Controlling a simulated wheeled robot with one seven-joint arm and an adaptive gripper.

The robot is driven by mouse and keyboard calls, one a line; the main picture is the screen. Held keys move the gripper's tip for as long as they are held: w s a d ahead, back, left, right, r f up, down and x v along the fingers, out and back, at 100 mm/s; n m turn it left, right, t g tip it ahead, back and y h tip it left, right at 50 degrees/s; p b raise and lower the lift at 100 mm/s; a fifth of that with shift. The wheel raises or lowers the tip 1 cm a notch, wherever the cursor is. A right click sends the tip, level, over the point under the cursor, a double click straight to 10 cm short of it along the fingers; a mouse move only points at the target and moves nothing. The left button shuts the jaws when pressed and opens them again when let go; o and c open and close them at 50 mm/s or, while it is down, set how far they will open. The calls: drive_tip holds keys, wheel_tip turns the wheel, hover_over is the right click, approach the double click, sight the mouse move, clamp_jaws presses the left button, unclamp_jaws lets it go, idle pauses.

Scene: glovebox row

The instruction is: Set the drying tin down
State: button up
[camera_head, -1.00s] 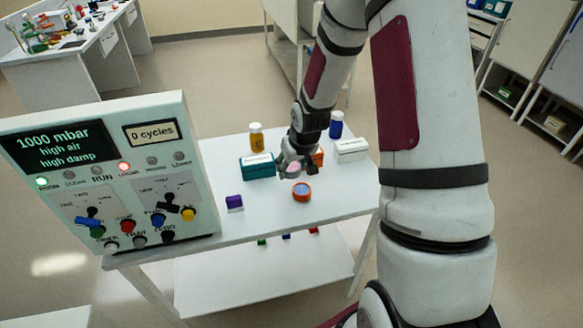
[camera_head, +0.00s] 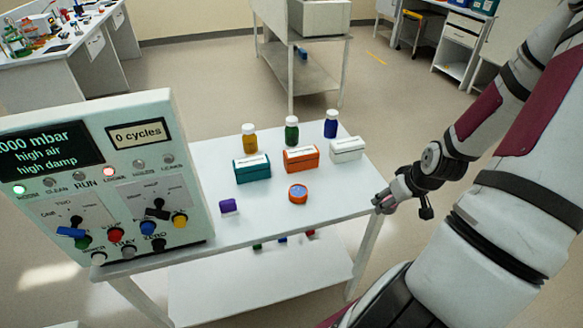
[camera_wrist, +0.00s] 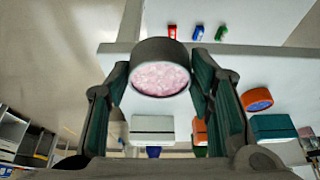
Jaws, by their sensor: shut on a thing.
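My gripper (camera_head: 384,202) is at the right edge of the white table (camera_head: 330,196) in the head view. In the wrist view its two fingers (camera_wrist: 160,72) are shut on a round dark grey tin (camera_wrist: 160,80) with pink granules in its open face. The tin is hard to make out in the head view. An orange tin with a blue face (camera_head: 298,194) stands on the table, left of my gripper and apart from it; it also shows in the wrist view (camera_wrist: 257,100).
Teal (camera_head: 252,168), orange (camera_head: 301,159) and white (camera_head: 346,149) boxes stand in a row, with yellow (camera_head: 249,138), green (camera_head: 291,131) and blue (camera_head: 331,124) bottles behind. The table's front right is clear.

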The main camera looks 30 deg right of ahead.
drive_tip(key=shift+s+d, duration=0.15)
drive_tip(key=shift+s, duration=0.15)
drive_tip(key=b, duration=0.2)
hover_over(364, 179)
drive_tip(key=s, duration=0.2)
drive_tip(key=shift+w+a+f, duration=0.2)
drive_tip(key=shift+a+f, duration=0.15)
drive_tip(key=shift+f, duration=2.15)
drive_tip(key=shift+f, duration=0.1)
drive_tip(key=o, duration=1.2)
